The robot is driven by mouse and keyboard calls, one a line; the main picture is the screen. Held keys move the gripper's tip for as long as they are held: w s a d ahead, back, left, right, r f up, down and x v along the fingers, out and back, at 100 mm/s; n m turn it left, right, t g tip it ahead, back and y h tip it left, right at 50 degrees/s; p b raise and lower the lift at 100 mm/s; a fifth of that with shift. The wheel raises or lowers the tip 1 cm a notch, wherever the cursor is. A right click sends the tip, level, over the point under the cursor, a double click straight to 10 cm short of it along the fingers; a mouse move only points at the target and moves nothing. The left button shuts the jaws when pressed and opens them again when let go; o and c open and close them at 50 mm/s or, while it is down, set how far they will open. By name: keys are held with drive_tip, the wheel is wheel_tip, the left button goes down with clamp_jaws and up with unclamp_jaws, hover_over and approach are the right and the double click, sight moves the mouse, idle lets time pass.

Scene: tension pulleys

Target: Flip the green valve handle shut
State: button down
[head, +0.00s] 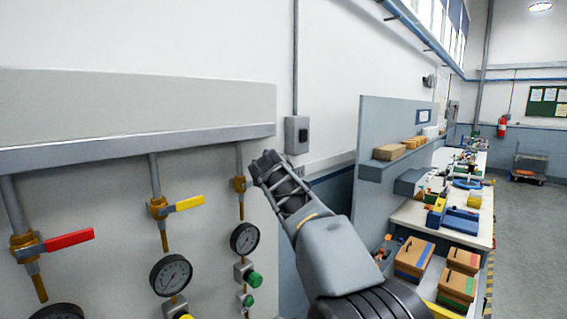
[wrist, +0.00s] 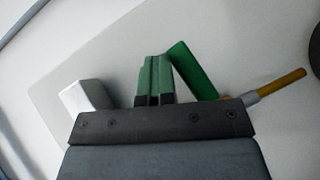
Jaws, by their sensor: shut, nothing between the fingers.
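The green valve handle (wrist: 190,70) shows in the wrist view just right of my closed fingers, tilted with its upper end leaning toward them. I cannot tell whether it touches them. My gripper (wrist: 155,62) is shut and empty. In the head view my gripper (head: 262,166) is at the right-hand brass valve (head: 239,184), just right of its body. The green handle is hidden behind my gripper there. A brass pipe (wrist: 285,83) runs from behind my gripper to the right in the wrist view.
A red-handled valve (head: 68,240) and a yellow-handled valve (head: 188,202) sit to the left on the same panel. Gauges (head: 244,238) and green knobs (head: 254,279) stick out below. A grey wall box (head: 297,135) and a workbench (head: 420,215) are to the right.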

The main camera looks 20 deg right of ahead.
drive_tip(key=shift+f, duration=0.25)
drive_tip(key=shift+w+r, duration=0.1)
idle(0.3)
drive_tip(key=s+d+r, duration=0.2)
drive_tip(key=s+r, duration=0.4)
drive_tip(key=r, duration=0.5)
drive_tip(key=shift+s, duration=0.4)
drive_tip(key=shift+d, duration=0.1)
